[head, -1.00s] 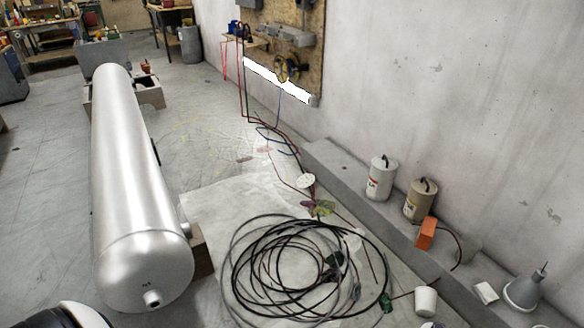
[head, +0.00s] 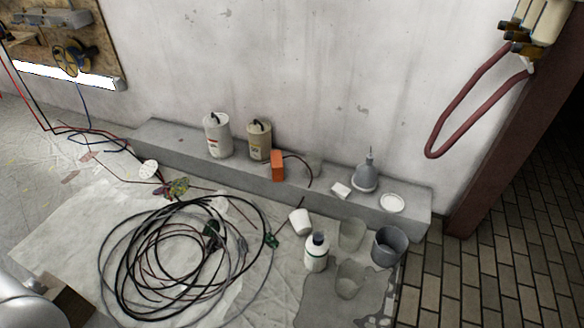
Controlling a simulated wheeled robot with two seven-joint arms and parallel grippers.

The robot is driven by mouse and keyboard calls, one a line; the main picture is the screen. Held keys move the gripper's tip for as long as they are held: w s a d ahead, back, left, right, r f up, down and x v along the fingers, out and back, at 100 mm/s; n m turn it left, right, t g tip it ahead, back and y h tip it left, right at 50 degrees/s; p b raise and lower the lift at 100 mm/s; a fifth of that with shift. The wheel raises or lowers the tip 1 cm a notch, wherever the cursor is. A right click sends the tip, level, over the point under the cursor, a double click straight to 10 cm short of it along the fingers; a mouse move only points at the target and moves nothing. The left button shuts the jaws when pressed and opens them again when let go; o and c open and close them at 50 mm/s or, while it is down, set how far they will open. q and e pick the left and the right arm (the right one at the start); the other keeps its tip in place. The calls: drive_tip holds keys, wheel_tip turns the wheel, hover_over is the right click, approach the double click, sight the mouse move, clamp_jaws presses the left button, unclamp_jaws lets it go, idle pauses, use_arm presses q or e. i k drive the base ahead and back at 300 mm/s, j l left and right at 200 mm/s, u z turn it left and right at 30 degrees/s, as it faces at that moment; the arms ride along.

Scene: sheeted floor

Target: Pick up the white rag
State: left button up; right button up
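A small white, speckled flat thing (head: 148,169) lies on the floor at the left, near the foot of the ledge. It looks like the white rag, but it is too small to be sure. A crumpled multicoloured cloth (head: 177,187) lies just right of it, by the cable coil. A small white piece (head: 341,190) also lies on the ledge; I cannot tell if it is cloth. Neither of my grippers is in view.
A large black cable coil (head: 180,260) lies on the pale sheet (head: 60,235). A grey ledge (head: 240,178) along the wall carries canisters (head: 217,135) and an orange box (head: 278,165). A white bottle (head: 316,252) and a dark bucket (head: 388,246) stand right. Brick paving (head: 480,270) is clear.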

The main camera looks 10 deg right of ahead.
sight(339, 191)
drive_tip(key=i+z, duration=0.2)
drive_tip(key=z, duration=0.15)
drive_tip(key=i+j+z, duration=0.15)
drive_tip(key=z, duration=0.25)
